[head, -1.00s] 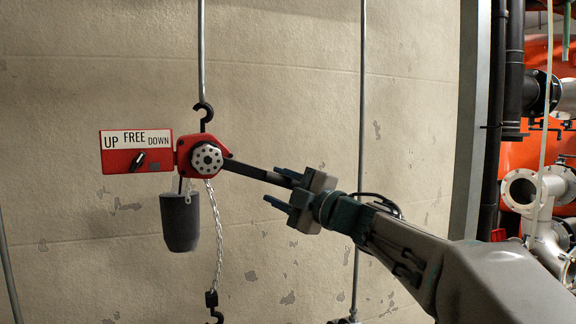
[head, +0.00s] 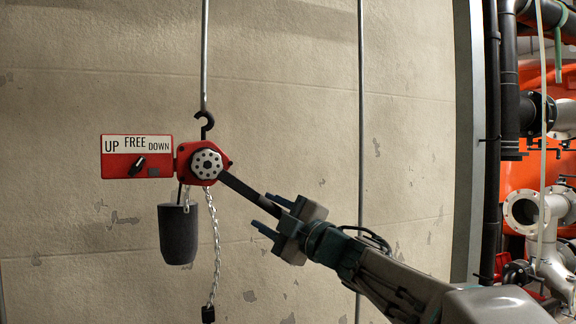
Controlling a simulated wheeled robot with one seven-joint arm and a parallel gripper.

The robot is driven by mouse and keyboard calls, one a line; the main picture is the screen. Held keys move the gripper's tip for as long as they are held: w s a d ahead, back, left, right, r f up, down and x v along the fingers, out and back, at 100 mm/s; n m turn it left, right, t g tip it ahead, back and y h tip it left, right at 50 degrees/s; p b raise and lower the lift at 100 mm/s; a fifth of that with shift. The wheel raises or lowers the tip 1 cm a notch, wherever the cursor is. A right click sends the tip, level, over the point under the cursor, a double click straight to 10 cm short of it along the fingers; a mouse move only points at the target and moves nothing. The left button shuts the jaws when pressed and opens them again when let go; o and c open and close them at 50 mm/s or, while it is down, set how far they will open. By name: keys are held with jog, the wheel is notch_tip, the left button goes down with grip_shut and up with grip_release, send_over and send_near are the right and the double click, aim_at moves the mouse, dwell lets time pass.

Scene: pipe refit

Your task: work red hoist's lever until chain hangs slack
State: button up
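The red hoist (head: 206,162) hangs by its black hook from a grey rod. Its label plate (head: 119,167) reads UP, FREE, DOWN. The black selector knob (head: 138,165) below the words is tilted, its upper end leaning right towards DOWN; which end points is unclear. The dark lever (head: 245,190) slopes down right from the hub. My gripper (head: 264,212) is at the lever's outer end, fingers apart, with the lever between them near the upper finger and a gap below. The pale chain (head: 217,238) hangs with a slight bow to a black fitting (head: 208,313) at the bottom edge.
A dark container (head: 178,235) hangs below the hoist beside the chain. A vertical rod (head: 361,120) runs down the concrete wall behind my arm. Dark pipes (head: 492,150) and flanged grey pipework (head: 524,212) stand at the right. The wall left of my gripper is otherwise clear.

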jog(key=shift+m+t, duration=0.5)
jog(key=shift+m, duration=0.4)
jog(key=a+f+b, duration=0.1)
jog(key=b, duration=0.1)
jog(key=a+f+b, duration=0.1)
jog(key=b, duration=0.1)
jog(key=shift+s+a+f+b, duration=0.35)
jog(key=shift+s+a+f, duration=0.05)
jog(key=shift+r, duration=0.1)
